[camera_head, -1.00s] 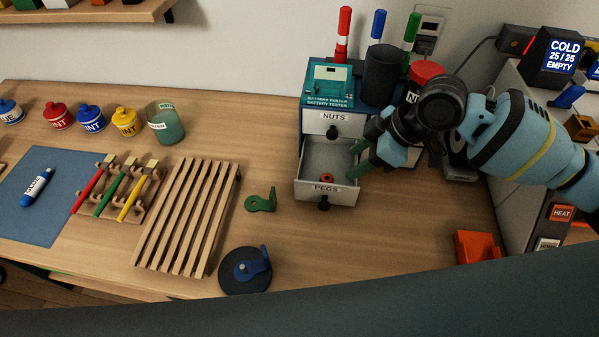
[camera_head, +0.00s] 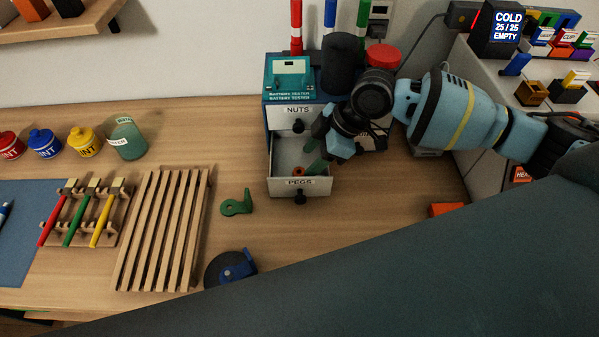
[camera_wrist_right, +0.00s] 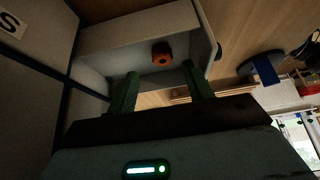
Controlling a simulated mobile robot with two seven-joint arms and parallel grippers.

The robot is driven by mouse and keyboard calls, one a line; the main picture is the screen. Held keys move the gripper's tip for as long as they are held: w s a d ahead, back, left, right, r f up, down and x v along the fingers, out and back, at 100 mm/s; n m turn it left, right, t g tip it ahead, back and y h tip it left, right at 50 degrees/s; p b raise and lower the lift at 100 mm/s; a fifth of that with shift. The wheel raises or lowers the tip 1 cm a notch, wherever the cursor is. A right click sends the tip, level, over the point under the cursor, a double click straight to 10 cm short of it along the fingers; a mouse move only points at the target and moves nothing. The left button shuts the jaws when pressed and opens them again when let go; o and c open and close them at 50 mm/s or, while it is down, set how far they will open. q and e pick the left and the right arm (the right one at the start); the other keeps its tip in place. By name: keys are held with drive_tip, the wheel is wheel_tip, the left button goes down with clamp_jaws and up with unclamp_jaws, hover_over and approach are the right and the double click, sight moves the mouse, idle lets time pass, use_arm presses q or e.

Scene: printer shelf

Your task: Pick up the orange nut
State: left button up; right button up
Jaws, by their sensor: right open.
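The orange nut (camera_head: 298,171) lies inside the open lower drawer (camera_head: 316,186) labelled PEGS, near its front. In the right wrist view the nut (camera_wrist_right: 162,54) sits on the drawer floor beyond the fingers. My right gripper (camera_head: 313,157) reaches into the drawer from the right, with its green fingers to the right of the nut and apart from it. In the right wrist view my right gripper (camera_wrist_right: 160,86) is open and empty between its fingers. My left gripper is not in view.
The shut NUTS drawer (camera_head: 286,124) sits directly above, with a teal battery tester (camera_head: 291,68) on the cabinet. A green hook-like part (camera_head: 236,205), a slatted wooden rack (camera_head: 165,228) and a black-and-blue round piece (camera_head: 231,267) lie on the desk. Desk in front of the drawer is clear.

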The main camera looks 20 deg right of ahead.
sight(303, 171)
drive_tip(key=x, duration=0.4)
drive_tip(key=shift+s+a+f, duration=0.1)
drive_tip(key=shift+a, duration=0.1)
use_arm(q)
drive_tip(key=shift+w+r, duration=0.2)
use_arm(e)
drive_tip(key=c, duration=1)
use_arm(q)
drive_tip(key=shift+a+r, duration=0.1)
use_arm(e)
drive_tip(key=shift+r, duration=5)
drive_tip(key=shift+c, duration=0.2)
